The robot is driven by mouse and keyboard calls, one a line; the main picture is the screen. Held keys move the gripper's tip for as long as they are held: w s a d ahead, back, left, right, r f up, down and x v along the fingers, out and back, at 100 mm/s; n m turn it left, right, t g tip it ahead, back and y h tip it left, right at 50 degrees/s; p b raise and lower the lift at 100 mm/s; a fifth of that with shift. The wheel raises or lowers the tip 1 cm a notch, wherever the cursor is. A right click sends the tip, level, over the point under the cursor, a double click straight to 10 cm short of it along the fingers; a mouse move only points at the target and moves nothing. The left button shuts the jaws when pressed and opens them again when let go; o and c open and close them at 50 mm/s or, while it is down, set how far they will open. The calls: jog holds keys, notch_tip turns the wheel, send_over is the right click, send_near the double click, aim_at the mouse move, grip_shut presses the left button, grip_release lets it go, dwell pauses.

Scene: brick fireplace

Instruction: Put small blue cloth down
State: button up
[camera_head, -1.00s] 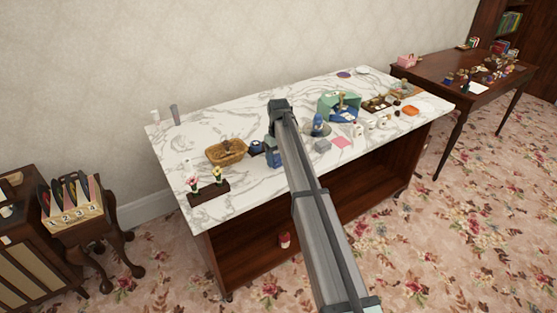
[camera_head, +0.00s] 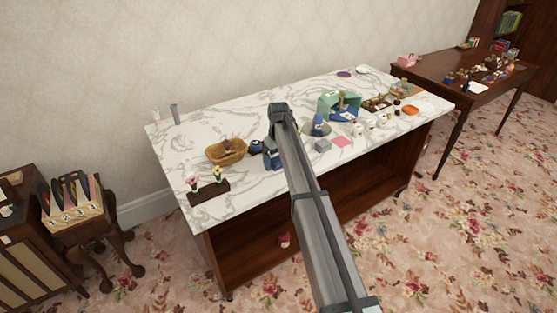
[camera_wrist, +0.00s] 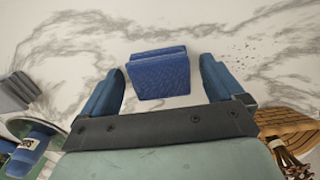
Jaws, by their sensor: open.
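The small blue cloth (camera_wrist: 158,76) shows in the wrist view as a folded, block-like blue piece over the white marble top. My gripper (camera_wrist: 162,66) is open, with one blue finger on each side of the cloth and a visible gap to each. The cloth appears to lie on the marble, but its exact height is hard to tell. In the head view, my gripper (camera_head: 277,135) hangs over the middle of the marble table (camera_head: 235,130). A blue patch shows beside my arm there, and I cannot tell whether it is cloth or finger.
A wicker basket (camera_head: 226,151) is left of my gripper, with a flower planter (camera_head: 208,190) near the front left edge. A grey block (camera_head: 323,146), a pink square (camera_head: 341,142) and several small items crowd the right side. The marble at the back left is mostly clear.

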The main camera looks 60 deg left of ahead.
aim_at(278, 159)
jog(key=shift+r, duration=0.1)
notch_tip(278, 159, up, 12)
dwell(0.5)
dwell(0.5)
